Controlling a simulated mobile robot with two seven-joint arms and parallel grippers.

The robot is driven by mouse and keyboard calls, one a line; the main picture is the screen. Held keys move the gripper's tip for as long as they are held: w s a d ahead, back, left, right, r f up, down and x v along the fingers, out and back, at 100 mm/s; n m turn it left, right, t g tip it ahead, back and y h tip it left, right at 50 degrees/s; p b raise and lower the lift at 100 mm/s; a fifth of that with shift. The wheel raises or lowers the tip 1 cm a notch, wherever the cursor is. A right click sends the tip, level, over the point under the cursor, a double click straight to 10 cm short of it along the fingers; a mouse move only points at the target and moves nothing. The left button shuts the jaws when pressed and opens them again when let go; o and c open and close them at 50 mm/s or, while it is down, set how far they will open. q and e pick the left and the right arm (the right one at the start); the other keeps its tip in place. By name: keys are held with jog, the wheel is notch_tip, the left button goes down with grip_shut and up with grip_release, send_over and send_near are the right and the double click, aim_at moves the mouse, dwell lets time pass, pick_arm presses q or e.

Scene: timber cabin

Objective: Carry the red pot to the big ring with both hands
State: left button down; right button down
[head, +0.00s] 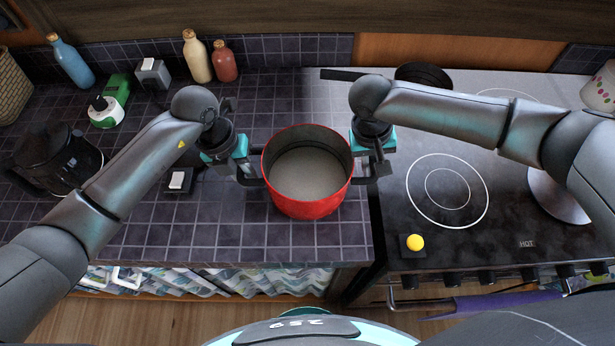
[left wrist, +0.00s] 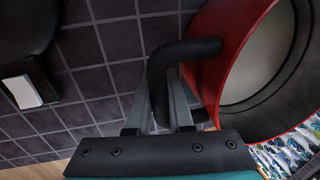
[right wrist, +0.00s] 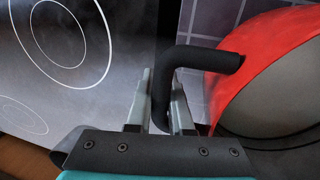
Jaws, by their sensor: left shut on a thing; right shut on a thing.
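The red pot (head: 310,205) is open-topped, looks empty and is upright over the tiled counter, left of the stove. I cannot tell if it touches the counter. My left gripper (head: 247,172) is shut on the pot's left black handle, which shows in the left wrist view (left wrist: 160,75). My right gripper (head: 372,170) is shut on the right black handle, seen in the right wrist view (right wrist: 200,58). The big ring (head: 447,191) is a white double circle on the dark stove top, right of the pot, and bare. It also shows in the right wrist view (right wrist: 70,40).
A black pan (head: 424,75) is at the stove's back. A switch box (head: 178,182) lies left of the pot.

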pick_arm(q)
jog(key=shift+r, duration=0.3)
pick_arm(e)
jog(key=shift+r, duration=0.3)
